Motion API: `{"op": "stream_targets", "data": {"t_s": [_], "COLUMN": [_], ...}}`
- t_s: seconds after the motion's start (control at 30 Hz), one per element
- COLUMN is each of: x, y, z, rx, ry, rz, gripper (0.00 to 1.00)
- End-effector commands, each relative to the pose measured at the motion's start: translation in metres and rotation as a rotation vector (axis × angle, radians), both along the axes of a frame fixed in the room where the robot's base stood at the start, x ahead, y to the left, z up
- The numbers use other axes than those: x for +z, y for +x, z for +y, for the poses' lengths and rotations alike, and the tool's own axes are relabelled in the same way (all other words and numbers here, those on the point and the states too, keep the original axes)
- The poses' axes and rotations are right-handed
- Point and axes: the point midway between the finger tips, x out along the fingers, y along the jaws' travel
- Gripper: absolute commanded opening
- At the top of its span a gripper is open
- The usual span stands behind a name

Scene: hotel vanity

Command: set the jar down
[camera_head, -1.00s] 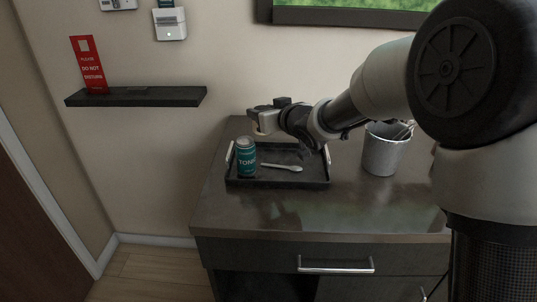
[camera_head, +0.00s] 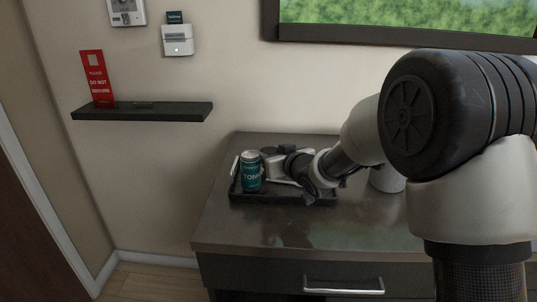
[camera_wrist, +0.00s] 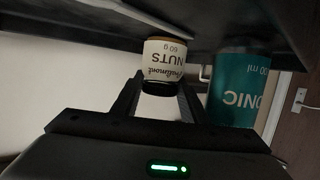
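The jar (camera_wrist: 165,62), with a cream "Nuts" label and a dark lid, shows upside down in the inverted wrist view. It sits between the fingertips of my gripper (camera_wrist: 163,80), which appear closed on its sides. In the head view my gripper (camera_head: 270,165) is low over the back of the black tray (camera_head: 285,198), just right of and behind the teal tonic can (camera_head: 251,172). The jar's base is at or very near the tray; I cannot tell whether it touches. The can, also in the wrist view (camera_wrist: 238,88), stands upright beside the jar.
The tray rests on the dark vanity top (camera_head: 270,232); its front area is clear. A grey bucket (camera_head: 387,180) stands to the right, partly hidden by my arm. A black wall shelf (camera_head: 145,112) with a red door sign (camera_head: 97,80) is at the left.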

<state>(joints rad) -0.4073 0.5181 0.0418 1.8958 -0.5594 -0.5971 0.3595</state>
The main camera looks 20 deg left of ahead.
Motion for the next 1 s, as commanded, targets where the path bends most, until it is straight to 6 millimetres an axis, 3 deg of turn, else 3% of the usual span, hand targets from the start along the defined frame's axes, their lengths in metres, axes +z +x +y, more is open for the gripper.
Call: {"op": "stream_targets", "data": {"t_s": [0.43, 1.0], "x": [0.006, 0.037], "y": [-0.003, -0.076], "z": [-0.003, -0.074], "rx": [0.000, -0.001], "ry": [-0.001, -0.001], "rz": [0.001, 0.001], "gripper": [0.45, 0.45]}}
